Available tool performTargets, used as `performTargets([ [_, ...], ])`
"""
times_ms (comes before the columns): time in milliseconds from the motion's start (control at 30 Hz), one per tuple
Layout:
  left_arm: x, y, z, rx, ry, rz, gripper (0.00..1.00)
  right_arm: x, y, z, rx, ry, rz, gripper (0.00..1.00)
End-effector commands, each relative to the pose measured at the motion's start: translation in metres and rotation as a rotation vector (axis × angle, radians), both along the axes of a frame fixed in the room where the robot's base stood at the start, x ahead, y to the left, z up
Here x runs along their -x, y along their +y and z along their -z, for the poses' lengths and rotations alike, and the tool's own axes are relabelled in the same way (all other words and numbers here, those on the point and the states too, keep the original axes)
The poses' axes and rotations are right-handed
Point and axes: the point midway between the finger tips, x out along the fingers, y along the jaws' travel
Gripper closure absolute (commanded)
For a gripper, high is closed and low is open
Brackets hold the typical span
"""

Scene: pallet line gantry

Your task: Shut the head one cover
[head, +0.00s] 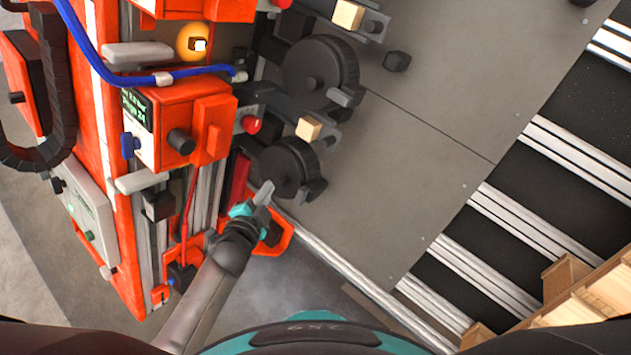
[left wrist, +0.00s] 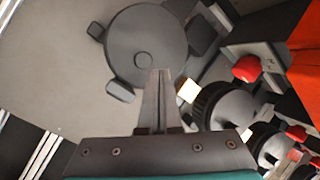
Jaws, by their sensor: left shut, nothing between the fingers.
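A dark round cover-like disc (head: 289,168) with side lugs sits on the orange machine's side, low in the head view. It shows large and grey in the left wrist view (left wrist: 145,45). My left gripper (head: 266,190) is shut and empty at its lower left edge in the head view. In the left wrist view the closed fingertips (left wrist: 159,75) overlap the disc's lower edge; I cannot tell whether they touch it. A similar dark disc (head: 320,73) lies farther up. No label shows which is head one, and I cannot tell whether either is open. My right gripper is out of view.
An orange control box (head: 188,122) and a blue hose (head: 100,62) stand left of the discs. A red knob (head: 251,124) and a wooden-coloured block (head: 309,128) sit close by. A grey panel (head: 440,110) is mostly clear. A wooden pallet (head: 585,295) is lower right.

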Motion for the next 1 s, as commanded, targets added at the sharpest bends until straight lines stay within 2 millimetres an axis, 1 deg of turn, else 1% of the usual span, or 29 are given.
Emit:
performTargets([
  [100, 0.004, 0.004, -0.004, 0.0, 0.0, -0.001, 1.0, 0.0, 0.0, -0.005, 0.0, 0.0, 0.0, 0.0],
  [1000, 0.035, 0.03, -0.025, -0.001, 0.0, 0.0, 1.0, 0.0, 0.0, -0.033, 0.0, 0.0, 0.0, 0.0],
])
